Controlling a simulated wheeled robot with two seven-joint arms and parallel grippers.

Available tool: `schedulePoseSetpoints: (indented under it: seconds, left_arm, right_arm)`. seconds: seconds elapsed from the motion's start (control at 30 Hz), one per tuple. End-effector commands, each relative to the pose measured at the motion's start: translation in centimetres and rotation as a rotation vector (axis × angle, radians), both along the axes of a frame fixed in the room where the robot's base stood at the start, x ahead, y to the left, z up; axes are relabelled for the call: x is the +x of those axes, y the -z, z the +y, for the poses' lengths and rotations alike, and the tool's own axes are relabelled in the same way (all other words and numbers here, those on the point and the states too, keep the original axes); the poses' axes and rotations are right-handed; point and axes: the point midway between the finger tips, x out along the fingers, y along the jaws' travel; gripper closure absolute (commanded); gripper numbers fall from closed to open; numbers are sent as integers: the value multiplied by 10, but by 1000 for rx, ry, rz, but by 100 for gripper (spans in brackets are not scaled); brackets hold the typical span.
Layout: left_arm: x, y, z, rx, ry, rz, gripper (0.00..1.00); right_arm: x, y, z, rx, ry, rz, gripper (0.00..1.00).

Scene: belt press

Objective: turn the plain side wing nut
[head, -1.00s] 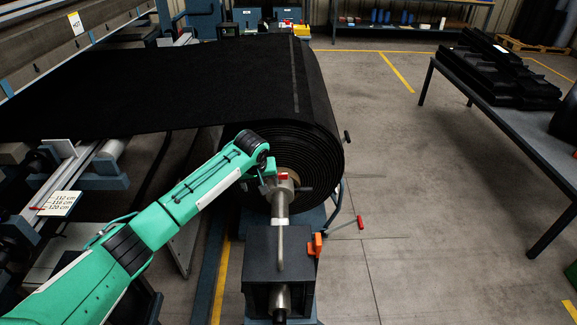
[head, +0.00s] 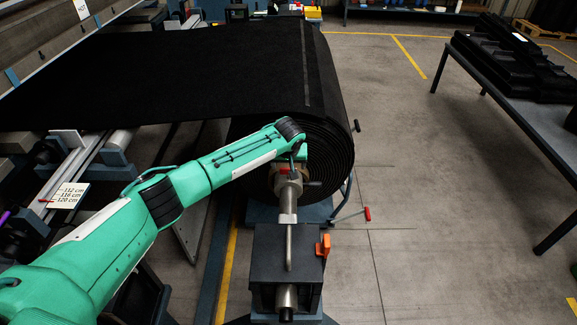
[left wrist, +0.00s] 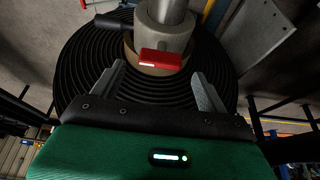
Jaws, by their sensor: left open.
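A grey metal hub (head: 289,190) sits on the shaft at the end of the black belt roll (head: 335,135). In the left wrist view the hub (left wrist: 165,28) carries a red block (left wrist: 161,60) and a dark bar (left wrist: 112,22) sticking out to the left. These look like the wings of the wing nut, though I cannot tell for certain. My left gripper (head: 293,163) is over the hub, partly hidden by its own wrist. In the wrist view its open fingers (left wrist: 160,86) point toward the roll, with the red block ahead, between their lines and apart from both.
A dark bearing block (head: 287,250) with an orange lever (head: 323,246) supports the shaft in front. A red-tipped crank (head: 367,214) sticks out right of the roll. A table (head: 510,115) with black parts stands at right. Open floor lies between.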

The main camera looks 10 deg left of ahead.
Motion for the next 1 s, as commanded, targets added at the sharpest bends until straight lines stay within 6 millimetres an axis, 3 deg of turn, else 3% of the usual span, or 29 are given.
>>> schedulePoseSetpoints:
  seconds: [0.3, 0.7, 0.93, 1.0]
  left_arm:
    - [12, 29, 2, -1, -1, 1, 24]
    - [14, 34, 3, -1, 0, -1, 24]
    - [14, 34, 3, 0, 0, 0, 67]
    - [14, 34, 3, -1, 0, -1, 68]
  right_arm:
    - [3, -5, 6, 6, 1, -4, 56]
    - [2, -5, 11, 12, 3, -3, 56]
    - [1, -5, 7, 7, 2, -2, 56]
    - [1, -5, 5, 6, 1, -2, 56]
